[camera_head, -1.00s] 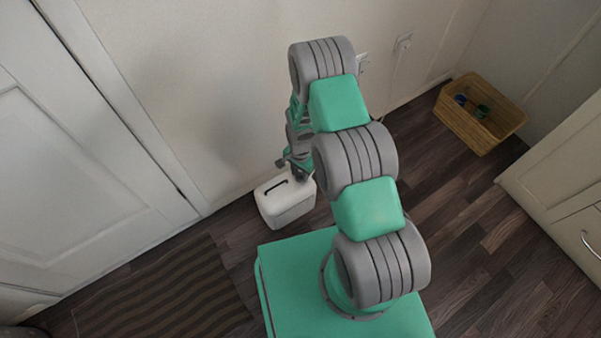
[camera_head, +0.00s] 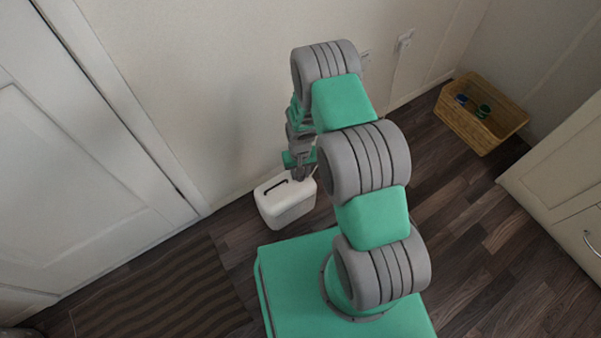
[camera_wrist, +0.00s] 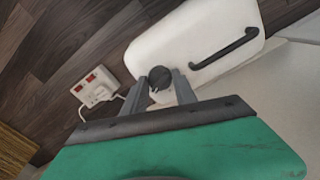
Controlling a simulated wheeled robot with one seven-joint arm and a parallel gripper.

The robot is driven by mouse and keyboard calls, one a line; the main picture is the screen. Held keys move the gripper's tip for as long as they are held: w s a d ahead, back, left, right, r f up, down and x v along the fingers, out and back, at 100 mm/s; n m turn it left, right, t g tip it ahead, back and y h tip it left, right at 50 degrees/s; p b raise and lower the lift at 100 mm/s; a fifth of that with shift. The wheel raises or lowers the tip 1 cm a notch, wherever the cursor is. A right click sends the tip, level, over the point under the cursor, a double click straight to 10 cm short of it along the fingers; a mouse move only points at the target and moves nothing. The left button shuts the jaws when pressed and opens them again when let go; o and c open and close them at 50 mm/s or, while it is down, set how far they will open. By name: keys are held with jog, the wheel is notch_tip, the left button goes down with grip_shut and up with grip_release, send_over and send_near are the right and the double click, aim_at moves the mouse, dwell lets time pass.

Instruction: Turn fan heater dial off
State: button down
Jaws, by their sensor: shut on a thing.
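The white fan heater (camera_head: 287,206) stands on the floor against the wall, with a dark handle (camera_head: 277,186) on its top. In the wrist view, the heater (camera_wrist: 190,38) lies beyond my gripper, with its black handle (camera_wrist: 226,49) to the right. The dark round dial (camera_wrist: 160,76) is on the heater's top, between my two fingers. My gripper (camera_wrist: 158,92) is shut on the dial, one finger on each side. In the head view my gripper (camera_head: 299,176) is at the heater's top right, partly hidden by my arm.
A wicker basket (camera_head: 470,125) with small items stands at the back right. A striped mat (camera_head: 165,290) lies at left. Cabinets (camera_head: 565,185) stand at right.

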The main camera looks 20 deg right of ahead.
jog(key=n, duration=0.6)
jog(key=n+b, duration=0.1)
jog(key=n, duration=0.6)
dwell(0.5)
jog(key=c, duration=1)
grip_release()
jog(key=shift+o, duration=0.2)
jog(key=shift+r, duration=0.1)
notch_tip(320, 180, up, 8)
jog(key=p, duration=0.3)
jog(key=shift+f, duration=0.2)
